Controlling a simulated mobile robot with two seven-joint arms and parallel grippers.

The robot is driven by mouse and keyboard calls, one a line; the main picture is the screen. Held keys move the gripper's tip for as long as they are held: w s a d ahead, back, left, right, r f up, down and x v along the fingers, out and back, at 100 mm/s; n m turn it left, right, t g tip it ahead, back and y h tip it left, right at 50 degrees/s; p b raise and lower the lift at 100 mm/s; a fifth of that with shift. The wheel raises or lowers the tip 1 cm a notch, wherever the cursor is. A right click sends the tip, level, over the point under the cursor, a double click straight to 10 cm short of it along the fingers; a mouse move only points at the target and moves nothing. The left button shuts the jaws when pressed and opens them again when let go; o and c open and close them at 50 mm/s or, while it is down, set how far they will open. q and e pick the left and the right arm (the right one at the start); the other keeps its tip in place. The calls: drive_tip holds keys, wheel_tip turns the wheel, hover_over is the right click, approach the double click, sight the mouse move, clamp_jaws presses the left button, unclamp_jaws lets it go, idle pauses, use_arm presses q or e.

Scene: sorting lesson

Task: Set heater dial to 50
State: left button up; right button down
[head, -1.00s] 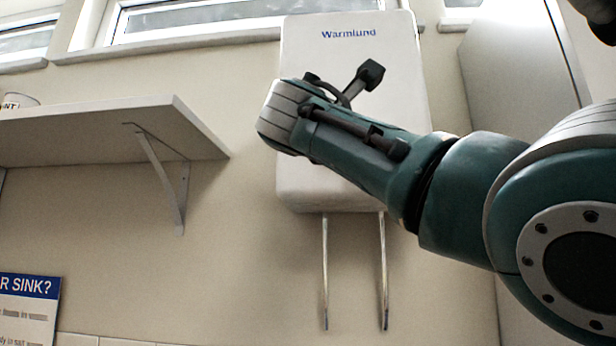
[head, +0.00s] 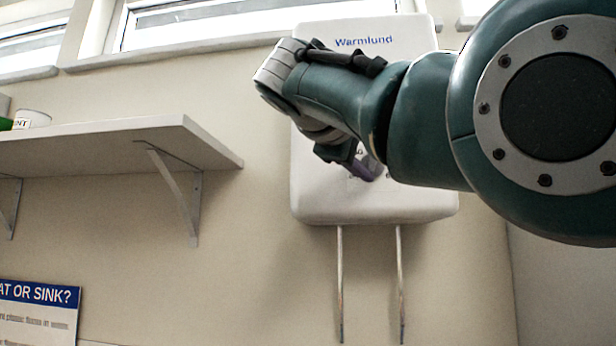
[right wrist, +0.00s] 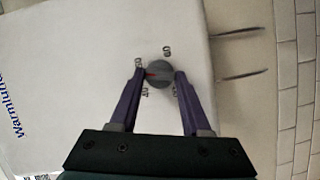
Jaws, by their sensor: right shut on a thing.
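The white Warmlund heater (head: 420,204) hangs on the wall. Its round grey dial (right wrist: 159,74) shows in the right wrist view, with small printed marks around it, too small to read surely. A red pointer on the dial faces left there, toward the lettering side of the heater. My right gripper (right wrist: 158,76) is shut on the dial, one purple finger on each side. In the head view my right gripper (head: 366,168) is at the heater's lower front, and my right arm hides much of the heater and the dial. My left gripper is not in view.
A wall shelf (head: 110,140) with a white cup (head: 32,119) is left of the heater. Two metal pipes (head: 340,285) run down below it. A blue and white sign (head: 38,312) is at the lower left. The wall between shelf and heater is bare.

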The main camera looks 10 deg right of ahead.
drive_tip(key=m+y, duration=0.2)
drive_tip(key=m, duration=0.1)
drive_tip(key=shift+d+r+m+g+p, duration=0.2)
drive_tip(key=shift+m+g+p, duration=0.1)
drive_tip(key=shift+p, duration=0.1)
idle(0.3)
drive_tip(key=c, duration=0.6)
unclamp_jaws()
drive_tip(key=shift+f, duration=0.1)
drive_tip(key=shift+o, duration=1.2)
